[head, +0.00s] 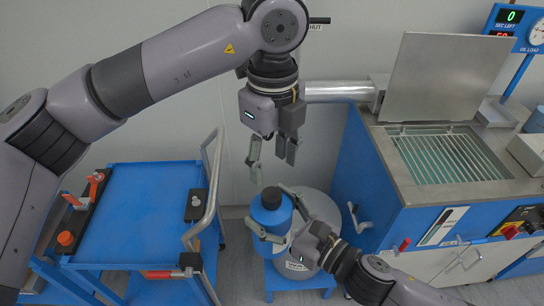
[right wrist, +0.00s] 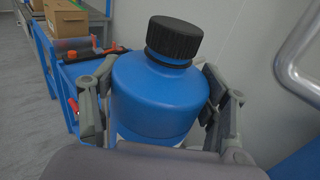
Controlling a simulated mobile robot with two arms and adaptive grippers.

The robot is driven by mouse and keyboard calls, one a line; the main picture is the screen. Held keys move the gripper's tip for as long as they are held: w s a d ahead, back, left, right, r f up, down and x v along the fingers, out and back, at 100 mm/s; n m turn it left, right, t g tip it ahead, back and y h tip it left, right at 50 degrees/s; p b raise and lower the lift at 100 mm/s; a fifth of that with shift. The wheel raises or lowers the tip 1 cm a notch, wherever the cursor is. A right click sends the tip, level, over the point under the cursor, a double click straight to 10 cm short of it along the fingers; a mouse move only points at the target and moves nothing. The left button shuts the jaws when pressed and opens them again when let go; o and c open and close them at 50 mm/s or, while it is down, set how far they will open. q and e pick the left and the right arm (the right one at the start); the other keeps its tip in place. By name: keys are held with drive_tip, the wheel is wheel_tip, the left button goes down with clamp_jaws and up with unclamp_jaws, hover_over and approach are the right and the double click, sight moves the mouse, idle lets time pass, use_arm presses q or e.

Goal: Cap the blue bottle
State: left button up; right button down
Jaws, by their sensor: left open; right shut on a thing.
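The blue bottle (head: 272,221) is near the middle of the head view, in front of a grey drum. It fills the middle of the right wrist view (right wrist: 160,95). A black ribbed cap (right wrist: 174,37) sits on its neck, also seen from above in the head view (head: 271,196); I cannot tell how tight it is. My right gripper (head: 268,208) is shut on the bottle's body, with fingers on both sides. My left gripper (head: 272,161) is open and empty, pointing down above the cap and apart from it.
A blue cart (head: 140,220) with a metal handle stands at left, carrying a black rail with orange parts. A grey drum (head: 318,208) on a blue stand is behind the bottle. A blue wash station (head: 362,170) with a raised lid and grate stands at right.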

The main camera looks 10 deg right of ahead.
sight(271, 194)
idle(0.4)
use_arm(q)
drive_tip(key=shift+f, duration=4)
